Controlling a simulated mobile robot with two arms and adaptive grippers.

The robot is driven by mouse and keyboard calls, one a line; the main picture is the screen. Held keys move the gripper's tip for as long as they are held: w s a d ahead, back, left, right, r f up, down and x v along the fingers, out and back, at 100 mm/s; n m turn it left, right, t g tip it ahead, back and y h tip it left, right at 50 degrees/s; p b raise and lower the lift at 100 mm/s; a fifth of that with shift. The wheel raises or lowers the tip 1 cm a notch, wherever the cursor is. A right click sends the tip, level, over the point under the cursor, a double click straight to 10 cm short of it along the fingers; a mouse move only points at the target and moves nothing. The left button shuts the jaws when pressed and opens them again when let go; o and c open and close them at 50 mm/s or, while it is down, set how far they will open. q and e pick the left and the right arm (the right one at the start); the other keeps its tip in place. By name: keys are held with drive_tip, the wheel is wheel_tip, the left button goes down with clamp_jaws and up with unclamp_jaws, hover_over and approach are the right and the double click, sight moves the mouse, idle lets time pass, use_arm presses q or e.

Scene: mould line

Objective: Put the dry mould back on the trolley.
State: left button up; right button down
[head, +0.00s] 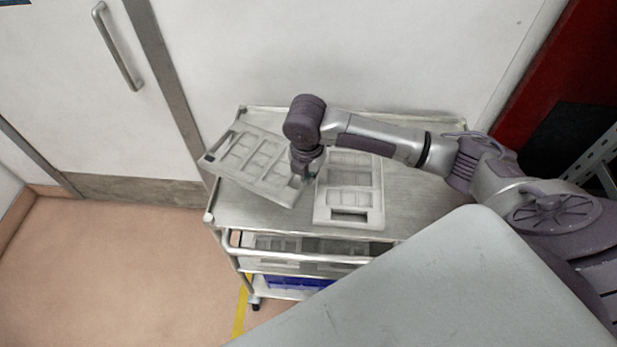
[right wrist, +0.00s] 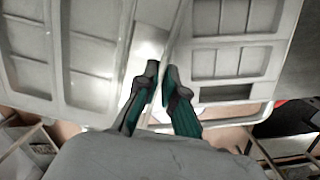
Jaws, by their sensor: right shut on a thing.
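A pale grey mould with rectangular recesses (head: 252,165) is at the left end of the metal trolley (head: 405,205), turned at an angle, its left corner reaching past the trolley's edge. My right gripper (head: 305,170) is shut on its right edge. The held mould fills the left of the right wrist view (right wrist: 85,60), where the fingertips (right wrist: 160,78) meet at its edge. I cannot tell whether it touches the top. A second similar mould (head: 349,190) lies flat on the trolley top, just right of the gripper; it also shows in the wrist view (right wrist: 235,50). My left gripper is out of view.
More moulds (head: 275,243) lie on the trolley's lower shelf, with a blue item (head: 300,283) below. A grey flat surface (head: 440,290) fills the front right. A white wall (head: 350,50) stands behind. The trolley top's right part is bare, under my arm.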

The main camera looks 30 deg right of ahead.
wheel_tip(320, 180, down, 2)
drive_tip(key=shift+f, duration=0.25)
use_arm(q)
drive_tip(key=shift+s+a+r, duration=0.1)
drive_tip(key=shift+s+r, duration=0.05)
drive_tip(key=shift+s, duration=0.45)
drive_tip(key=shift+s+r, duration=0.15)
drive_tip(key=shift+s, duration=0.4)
use_arm(e)
drive_tip(key=shift+f, duration=0.15)
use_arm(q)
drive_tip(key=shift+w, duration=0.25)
use_arm(e)
drive_tip(key=shift+w+f, duration=0.1)
drive_tip(key=shift+f, duration=0.35)
drive_tip(key=c, duration=1.3)
unclamp_jaws()
use_arm(q)
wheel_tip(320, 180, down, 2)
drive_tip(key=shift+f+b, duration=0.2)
drive_tip(key=shift+b, duration=0.8)
use_arm(e)
wheel_tip(320, 180, up, 13)
drive_tip(key=s+a, duration=0.1)
drive_tip(key=shift+s, duration=0.15)
